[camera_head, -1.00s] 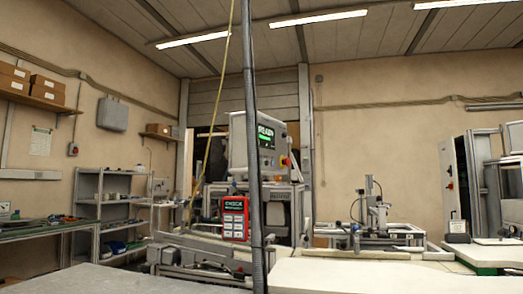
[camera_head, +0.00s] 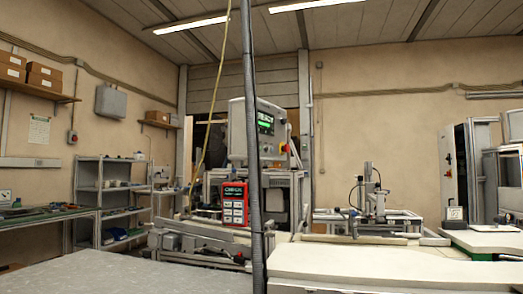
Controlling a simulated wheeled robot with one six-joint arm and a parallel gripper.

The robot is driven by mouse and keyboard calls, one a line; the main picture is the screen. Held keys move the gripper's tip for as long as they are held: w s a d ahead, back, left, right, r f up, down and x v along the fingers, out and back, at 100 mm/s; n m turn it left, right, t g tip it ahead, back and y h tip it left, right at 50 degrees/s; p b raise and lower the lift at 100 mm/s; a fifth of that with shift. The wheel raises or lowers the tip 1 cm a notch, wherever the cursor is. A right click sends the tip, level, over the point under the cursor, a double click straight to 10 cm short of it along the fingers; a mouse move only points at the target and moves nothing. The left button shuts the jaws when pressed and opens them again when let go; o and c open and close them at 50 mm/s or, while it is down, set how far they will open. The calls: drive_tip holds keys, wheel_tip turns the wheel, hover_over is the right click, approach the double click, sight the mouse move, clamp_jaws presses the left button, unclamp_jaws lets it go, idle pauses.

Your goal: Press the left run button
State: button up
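A light grey machine panel (camera_head: 238,130) with a green-lit display (camera_head: 265,123) stands in the middle of the view, on a metal frame. I cannot tell a left run button apart on either at this size. A dark vertical pole with a cable crosses in front and hides part of the panel. My gripper is not in view.
A grey tabletop (camera_head: 130,273) and a white worktop (camera_head: 390,264) fill the foreground. A small metal fixture (camera_head: 374,203) stands on the bench at right. Shelving (camera_head: 88,190) and a green-topped bench (camera_head: 30,218) stand at left. A tall cabinet (camera_head: 452,165) is at right.

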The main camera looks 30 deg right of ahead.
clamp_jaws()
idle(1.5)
